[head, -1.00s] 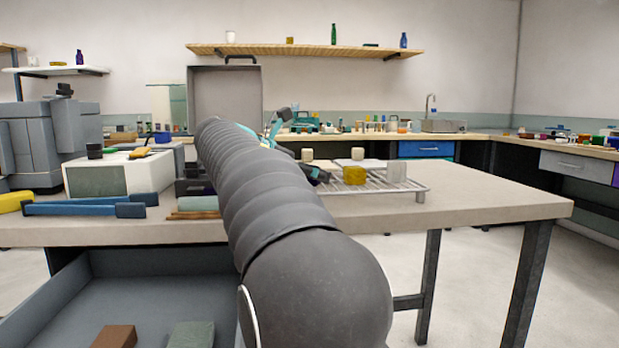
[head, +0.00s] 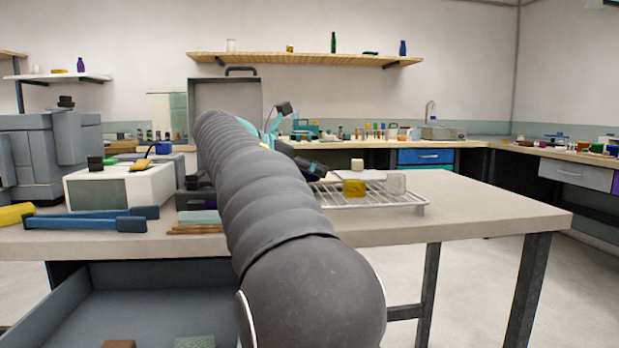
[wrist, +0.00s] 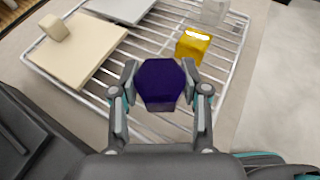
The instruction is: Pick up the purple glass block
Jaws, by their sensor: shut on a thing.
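In the wrist view, the purple glass block (wrist: 161,84) is dark and faceted. My gripper (wrist: 160,88) has one finger pressed on each side of it and is shut on it. The block is over the near part of the wire rack (wrist: 216,106); whether it still touches the rack, I cannot tell. In the head view, my dark arm covers most of the gripper, and the block cannot be made out there.
On the rack, a yellow glass block (wrist: 193,46) stands just beyond the purple one, with a clear block (wrist: 213,12) behind it. A cream slab (wrist: 74,47) with a small cream block (wrist: 54,27) lies left. The table (head: 480,205) right of the rack is bare.

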